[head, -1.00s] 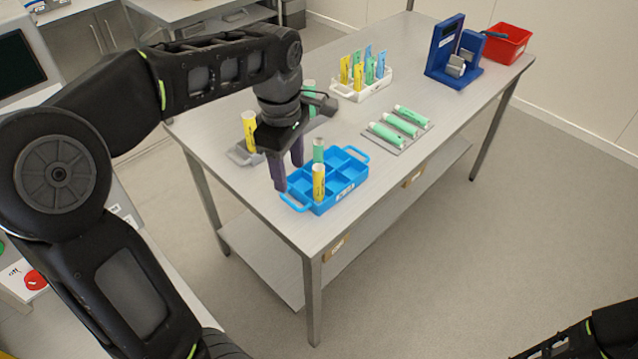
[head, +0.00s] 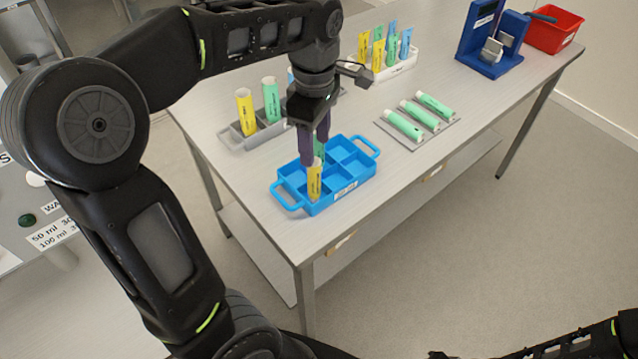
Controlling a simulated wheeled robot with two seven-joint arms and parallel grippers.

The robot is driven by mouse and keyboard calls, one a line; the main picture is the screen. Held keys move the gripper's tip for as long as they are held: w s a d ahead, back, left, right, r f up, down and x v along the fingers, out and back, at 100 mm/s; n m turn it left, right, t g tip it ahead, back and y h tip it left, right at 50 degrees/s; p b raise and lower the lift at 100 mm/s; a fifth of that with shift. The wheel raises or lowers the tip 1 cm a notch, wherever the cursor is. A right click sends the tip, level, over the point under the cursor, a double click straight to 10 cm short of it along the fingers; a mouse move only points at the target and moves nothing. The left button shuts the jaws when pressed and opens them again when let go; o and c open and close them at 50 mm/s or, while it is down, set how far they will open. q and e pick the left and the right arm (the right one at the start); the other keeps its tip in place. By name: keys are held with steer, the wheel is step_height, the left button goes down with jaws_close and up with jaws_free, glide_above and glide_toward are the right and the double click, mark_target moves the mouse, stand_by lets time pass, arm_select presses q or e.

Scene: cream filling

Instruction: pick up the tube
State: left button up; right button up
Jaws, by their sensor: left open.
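My left gripper (head: 314,148) is open, its two dark fingers pointing down over the blue compartment tray (head: 370,147). A yellow tube (head: 314,183) stands in the tray's front compartment, just in front of and below the fingers. In a grey rack (head: 235,138) left of the tray stand a yellow tube (head: 245,113), a green tube (head: 271,100) and a blue tube, mostly hidden by the gripper. My right gripper is out of view.
Three green tubes (head: 403,124) lie on a grey mat (head: 411,140) right of the tray. A white rack (head: 402,67) holds several yellow, green and blue tubes. A blue device (head: 480,40) and a red bin (head: 553,32) stand at the far right. The table's front right is clear.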

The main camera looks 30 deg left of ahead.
mark_target(316, 164)
arm_select(q)
steer(key=f+b, duration=0.3)
steer(key=f, duration=0.1)
steer(key=shift+w+f, duration=0.1)
steer(key=shift+w, duration=0.1)
steer(key=shift+f, duration=1.2)
steer(key=shift+w+a+f+p, duration=0.1)
steer(key=shift+f+p, duration=0.1)
steer(key=shift+f, duration=0.7)
steer(key=shift+a+f+p, duration=0.15)
steer(key=shift+f, duration=0.7)
steer(key=shift+w+a+f+p, duration=0.1)
steer(key=shift+f+p, duration=0.1)
steer(key=shift+f, duration=0.7)
